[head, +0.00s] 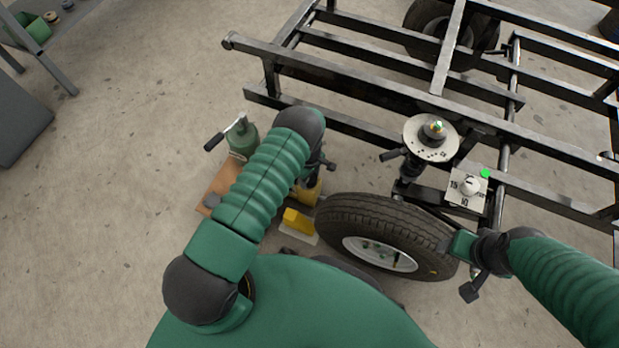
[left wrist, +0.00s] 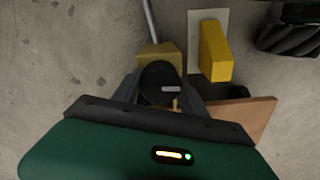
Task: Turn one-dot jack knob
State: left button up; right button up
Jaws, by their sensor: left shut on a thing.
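My left gripper (left wrist: 162,92) has its two dark fingers on either side of a black round knob (left wrist: 160,78) with a light bar mark, and is shut on it. In the head view my left gripper (head: 311,178) is partly hidden behind my forearm, above yellow jack parts beside the tyre. A yellow block (left wrist: 150,54) lies just beyond the knob. No dot marking is readable on the knob. My right gripper (head: 474,284) is small and dark at the right side of the wheel; its jaws are not clear.
A tyre (head: 345,215) stands close right of my left gripper. The black frame (head: 350,75), perforated disc (head: 418,146) and dial plate (head: 455,184) are beyond.

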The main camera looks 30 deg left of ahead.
pick_arm(q)
jog(key=shift+w+n, duration=0.15)
jog(key=shift+n, duration=0.45)
jog(key=o, duration=1.4)
notch_tip(320, 180, up, 17)
jog(key=p, duration=0.8)
jog(key=shift+f, duration=0.1)
